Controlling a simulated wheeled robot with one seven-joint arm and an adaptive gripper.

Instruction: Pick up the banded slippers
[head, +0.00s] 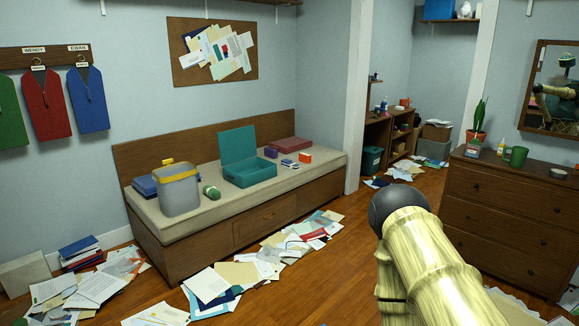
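I cannot make out any banded slippers for certain in the head view. A small dark green rounded item (211,191) lies on the bench cushion beside a grey bin with a yellow handle (180,188); it is too small to identify. Small blue and white items (289,163) lie farther right on the bench, also unclear. My arm rises at the lower right of the view, and its gripper end is not visible.
The wooden bench (190,250) holds an open teal box (248,172). Papers (215,283) litter the floor along its front. A dresser (508,218) stands at the right with a plant (477,125). Bare wood floor shows between bench and dresser.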

